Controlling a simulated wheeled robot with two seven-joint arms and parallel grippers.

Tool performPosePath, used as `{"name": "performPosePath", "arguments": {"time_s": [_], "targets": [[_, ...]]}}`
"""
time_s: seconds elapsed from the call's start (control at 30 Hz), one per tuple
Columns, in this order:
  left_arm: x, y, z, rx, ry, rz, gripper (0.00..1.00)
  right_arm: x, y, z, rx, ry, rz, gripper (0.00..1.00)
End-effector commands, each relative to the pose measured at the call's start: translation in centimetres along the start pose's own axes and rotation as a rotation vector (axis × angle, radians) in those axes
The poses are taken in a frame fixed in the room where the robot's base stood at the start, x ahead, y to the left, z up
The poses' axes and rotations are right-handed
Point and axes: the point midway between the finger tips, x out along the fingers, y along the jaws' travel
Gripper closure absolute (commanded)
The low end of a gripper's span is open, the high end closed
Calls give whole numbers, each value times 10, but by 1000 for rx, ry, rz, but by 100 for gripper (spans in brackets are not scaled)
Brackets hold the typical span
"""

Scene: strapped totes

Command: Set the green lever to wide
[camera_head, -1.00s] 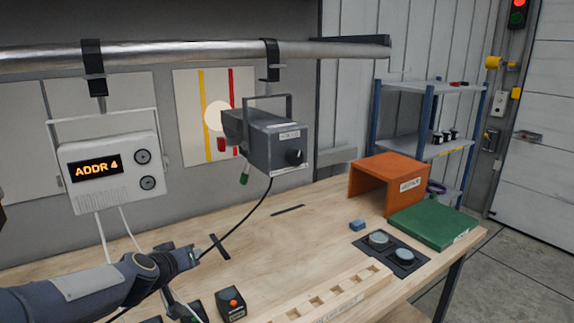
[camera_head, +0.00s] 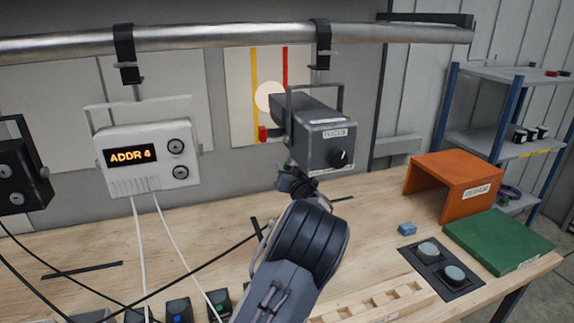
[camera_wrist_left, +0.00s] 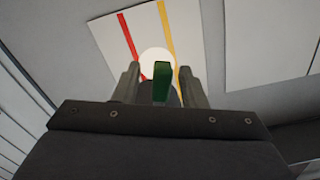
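The dark grey lamp box (camera_head: 325,133) marked FOCUS hangs from the rail, with a black knob on its front and a red lever (camera_head: 263,134) on its left side. The green lever (camera_wrist_left: 161,80) shows in the left wrist view, between the two fingers of my left gripper (camera_wrist_left: 161,88). A gap shows on each side of the lever, so the fingers are open around it. In the head view my left gripper (camera_head: 294,182) is right below the lamp box, and the green lever is hidden there. My right gripper is not in view.
A white unit (camera_head: 148,160) reading ADDR 4 and a black unit (camera_head: 20,177) hang to the left. Cables cross the left side.

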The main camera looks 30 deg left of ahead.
Motion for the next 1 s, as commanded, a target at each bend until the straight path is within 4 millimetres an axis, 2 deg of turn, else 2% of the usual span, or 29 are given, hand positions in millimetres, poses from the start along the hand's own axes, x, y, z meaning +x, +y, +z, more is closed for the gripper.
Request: {"name": "performPosePath", "arguments": {"time_s": [0.1,0.2,0.47,0.77,1.0], "targets": [[14,-1,-1,1,1,-1,62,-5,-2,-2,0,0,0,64],[19,0,-1,0,0,1,62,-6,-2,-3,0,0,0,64],[20,0,0,-1,0,1,62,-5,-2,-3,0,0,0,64],[20,0,0,-1,-1,1,100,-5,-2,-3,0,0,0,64],[20,0,0,-2,-1,1,100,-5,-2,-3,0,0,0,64]]}}
